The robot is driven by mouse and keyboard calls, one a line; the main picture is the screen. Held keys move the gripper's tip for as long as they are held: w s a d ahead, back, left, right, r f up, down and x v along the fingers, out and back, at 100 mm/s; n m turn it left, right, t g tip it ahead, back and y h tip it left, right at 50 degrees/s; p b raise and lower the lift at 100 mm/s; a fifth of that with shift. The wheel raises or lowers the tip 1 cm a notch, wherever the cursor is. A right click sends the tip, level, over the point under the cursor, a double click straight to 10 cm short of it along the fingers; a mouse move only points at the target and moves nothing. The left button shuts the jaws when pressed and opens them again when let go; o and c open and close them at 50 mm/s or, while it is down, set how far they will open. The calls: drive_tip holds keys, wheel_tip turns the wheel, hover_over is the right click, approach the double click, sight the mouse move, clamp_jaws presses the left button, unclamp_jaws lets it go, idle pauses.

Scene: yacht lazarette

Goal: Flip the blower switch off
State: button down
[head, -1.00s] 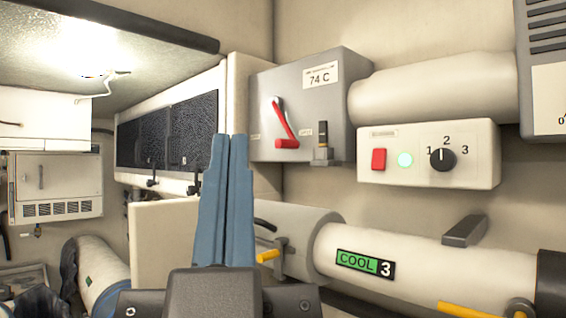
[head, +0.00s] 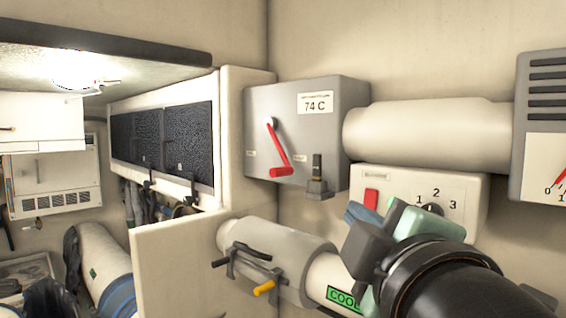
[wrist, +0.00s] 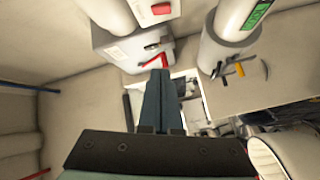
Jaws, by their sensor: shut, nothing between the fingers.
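The white control box (head: 368,180) on the wall carries a red rocker switch (head: 371,198) and a rotary knob (head: 433,209) marked 1, 2, 3. The label above the switch is too small to read. Contact with the box cannot be told. In the wrist view the shut blue fingers (wrist: 157,75) point toward the grey box, and the red switch (wrist: 160,9) shows at the top edge.
A grey box (head: 345,95) labelled 74 C, with a red lever (head: 278,150) and a small toggle (head: 317,175), stands left of the control box. A thick pipe (head: 435,135) runs above. A lower pipe (head: 290,250) carries a yellow-tipped handle (head: 264,288).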

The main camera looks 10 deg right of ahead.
drive_tip(key=shift+s+d+n+g+p, duration=0.25)
drive_tip(key=shift+d+n+g, duration=0.2)
drive_tip(key=shift+d+n, duration=0.2)
drive_tip(key=shift+s+d+n+g+p, duration=0.1)
drive_tip(key=shift+d+n+g+p, duration=0.1)
drive_tip(key=shift+d+n+g, duration=0.35)
drive_tip(key=p, duration=0.5)
approach(371, 208)
drive_tip(key=w+a, duration=0.4)
drive_tip(key=w, duration=0.1)
drive_tip(key=shift+w+d+f+p, duration=0.1)
drive_tip(key=shift+w+d+p, duration=0.2)
drive_tip(key=shift+d, duration=0.3)
drive_tip(key=shift+w+d+p, duration=0.25)
drive_tip(key=shift+w+d, duration=0.05)
drive_tip(key=shift+d, duration=0.3)
drive_tip(key=shift+w+d+f, duration=0.2)
drive_tip(key=shift+w+d, duration=0.15)
drive_tip(key=shift+d, duration=0.15)
drive_tip(key=shift+d+f, duration=0.1)
